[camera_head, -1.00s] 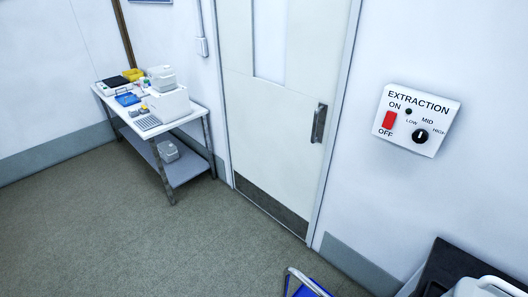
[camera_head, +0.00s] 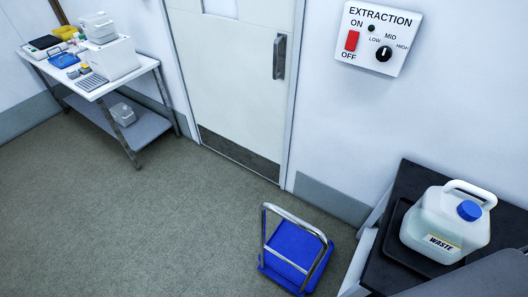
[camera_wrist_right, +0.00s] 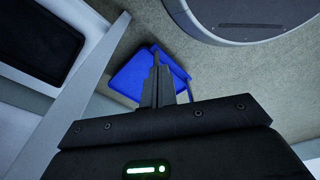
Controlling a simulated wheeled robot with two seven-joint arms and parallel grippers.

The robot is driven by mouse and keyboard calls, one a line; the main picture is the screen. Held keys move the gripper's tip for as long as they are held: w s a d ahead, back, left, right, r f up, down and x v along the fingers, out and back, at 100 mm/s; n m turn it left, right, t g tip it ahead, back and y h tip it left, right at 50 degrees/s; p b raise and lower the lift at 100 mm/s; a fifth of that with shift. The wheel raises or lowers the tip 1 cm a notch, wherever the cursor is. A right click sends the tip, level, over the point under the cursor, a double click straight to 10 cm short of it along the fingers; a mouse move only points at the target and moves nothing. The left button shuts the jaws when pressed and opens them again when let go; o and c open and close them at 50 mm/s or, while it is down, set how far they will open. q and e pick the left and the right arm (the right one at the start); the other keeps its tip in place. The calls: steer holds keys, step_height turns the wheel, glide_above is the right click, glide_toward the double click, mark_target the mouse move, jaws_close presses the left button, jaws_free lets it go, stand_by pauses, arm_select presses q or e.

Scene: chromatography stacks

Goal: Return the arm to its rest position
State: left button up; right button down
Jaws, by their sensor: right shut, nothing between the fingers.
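My right gripper (camera_wrist_right: 158,80) shows in the right wrist view. Its two dark fingers are together and hold nothing. Beyond the fingertips is the blue platform (camera_wrist_right: 138,74) of a small trolley on the floor; the gripper appears apart from it. Neither arm shows in the head view, so my left gripper is out of sight.
In the head view, the blue trolley (camera_head: 293,254) with a metal handle stands on open floor. A waste jug (camera_head: 450,222) sits in a dark tray on the bench (camera_head: 409,182) at right. A white extraction panel (camera_head: 378,38) is on the wall. A table (camera_head: 98,92) stands left of the door (camera_head: 235,88).

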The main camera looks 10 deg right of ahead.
steer(key=s+d+f+b, duration=0.1)
steer(key=s+f, duration=0.6)
steer(key=s, duration=0.2)
steer(key=shift+d+f+g, duration=0.25)
steer(key=shift+d+g, duration=0.05)
stand_by(0.3)
